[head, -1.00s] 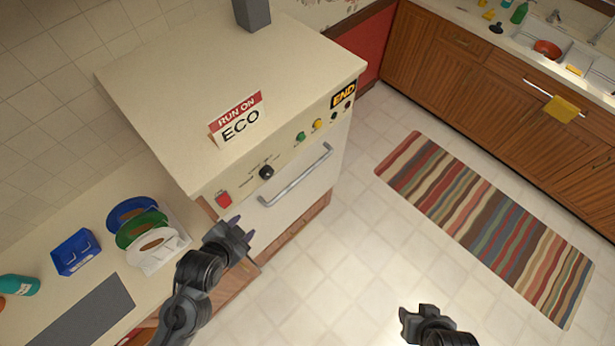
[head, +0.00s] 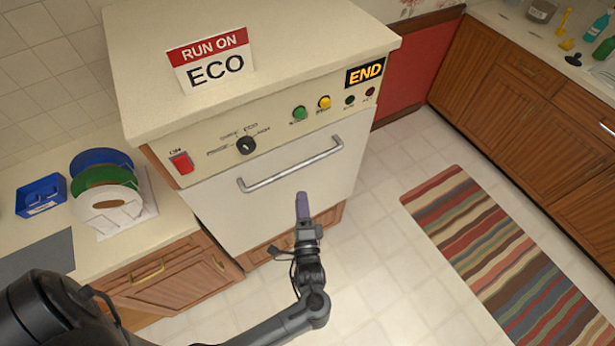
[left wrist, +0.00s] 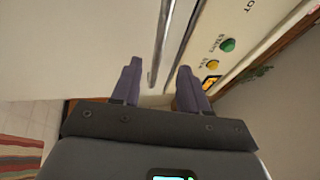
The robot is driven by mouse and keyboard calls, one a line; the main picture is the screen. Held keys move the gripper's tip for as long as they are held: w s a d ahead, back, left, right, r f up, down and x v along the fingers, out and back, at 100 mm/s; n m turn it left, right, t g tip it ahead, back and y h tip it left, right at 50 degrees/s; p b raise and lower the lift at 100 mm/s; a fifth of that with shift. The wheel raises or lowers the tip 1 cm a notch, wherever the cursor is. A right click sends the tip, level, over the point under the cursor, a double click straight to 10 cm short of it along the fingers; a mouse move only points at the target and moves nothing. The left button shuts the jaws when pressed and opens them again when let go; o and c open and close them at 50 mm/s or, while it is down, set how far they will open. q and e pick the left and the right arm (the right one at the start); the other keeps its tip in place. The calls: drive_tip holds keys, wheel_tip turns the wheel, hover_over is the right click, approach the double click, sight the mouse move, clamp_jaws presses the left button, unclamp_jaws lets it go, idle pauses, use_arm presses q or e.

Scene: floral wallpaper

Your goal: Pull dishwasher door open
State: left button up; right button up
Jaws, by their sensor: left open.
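The dishwasher door (head: 270,205) is a white panel, closed, with a silver bar handle (head: 290,168) across its upper part. My left gripper (head: 302,200) is just below the handle's middle in the head view. In the left wrist view the gripper (left wrist: 155,85) is open, with the handle (left wrist: 168,45) running between its two purple fingers, apparently without being gripped. Whether a finger touches the bar cannot be told. My right gripper is not in the head view now.
The control panel above has a red switch (head: 181,163), a black dial (head: 246,145) and green (head: 300,113) and yellow (head: 325,102) buttons. Plates in a rack (head: 150,205) stand on the left counter. A striped rug (head: 500,260) lies on the clear floor at right.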

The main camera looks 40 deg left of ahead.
sight(298, 166)
use_arm(q)
drive_tip(key=x, duration=1.1)
drive_tip(key=shift+w, duration=0.15)
clamp_jaws()
